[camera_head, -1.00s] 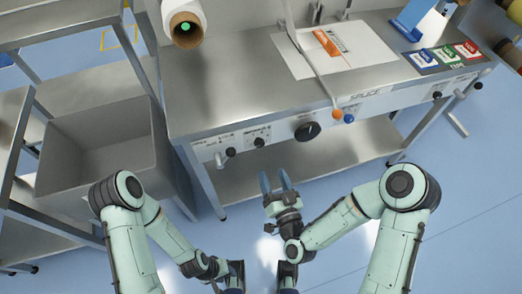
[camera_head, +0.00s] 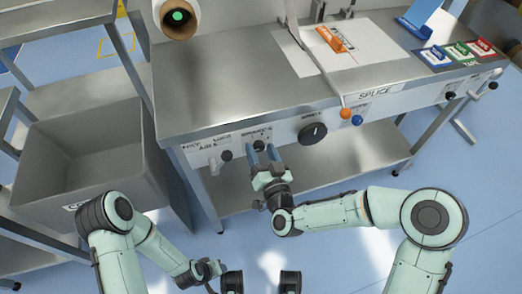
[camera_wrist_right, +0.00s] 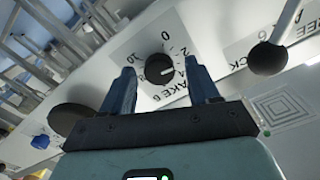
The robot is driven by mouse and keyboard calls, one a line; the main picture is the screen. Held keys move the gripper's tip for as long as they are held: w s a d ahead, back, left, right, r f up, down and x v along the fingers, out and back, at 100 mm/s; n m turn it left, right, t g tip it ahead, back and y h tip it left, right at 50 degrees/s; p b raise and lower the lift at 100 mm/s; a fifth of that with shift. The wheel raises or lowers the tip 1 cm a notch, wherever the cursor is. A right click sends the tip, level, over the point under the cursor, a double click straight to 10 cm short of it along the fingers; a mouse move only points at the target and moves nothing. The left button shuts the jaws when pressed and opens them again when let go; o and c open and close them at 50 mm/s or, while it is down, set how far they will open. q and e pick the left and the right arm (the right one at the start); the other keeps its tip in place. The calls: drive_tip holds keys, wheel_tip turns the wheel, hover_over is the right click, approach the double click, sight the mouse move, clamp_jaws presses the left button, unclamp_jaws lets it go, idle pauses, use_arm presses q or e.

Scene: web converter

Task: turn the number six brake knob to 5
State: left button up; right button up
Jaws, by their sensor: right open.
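The number six brake knob (camera_wrist_right: 159,69) is a small black dial knob on a white panel. A printed scale and the partly covered label "BRAKE 6" surround it in the right wrist view. A pale mark on the knob points roughly toward the 4. In the head view the knob (camera_head: 259,146) sits just beyond my right fingertips. My right gripper (camera_head: 263,157) is open, its blue fingers (camera_wrist_right: 157,85) either side of the knob; I cannot tell whether they touch it. My left arm's end (camera_head: 203,270) is low in the head view, its jaws unclear.
A larger black knob (camera_head: 312,132) is to the right on the same panel. A black ball-ended lever (camera_head: 226,156) is to the left, also seen in the wrist view (camera_wrist_right: 268,58). A grey bin (camera_head: 95,150) is at left.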

drive_tip(key=shift+w+a, duration=0.15)
drive_tip(key=shift+w, duration=0.2)
drive_tip(key=c, duration=1)
drive_tip(key=shift+c, duration=0.2)
use_arm(q)
drive_tip(key=shift+w+f, duration=0.15)
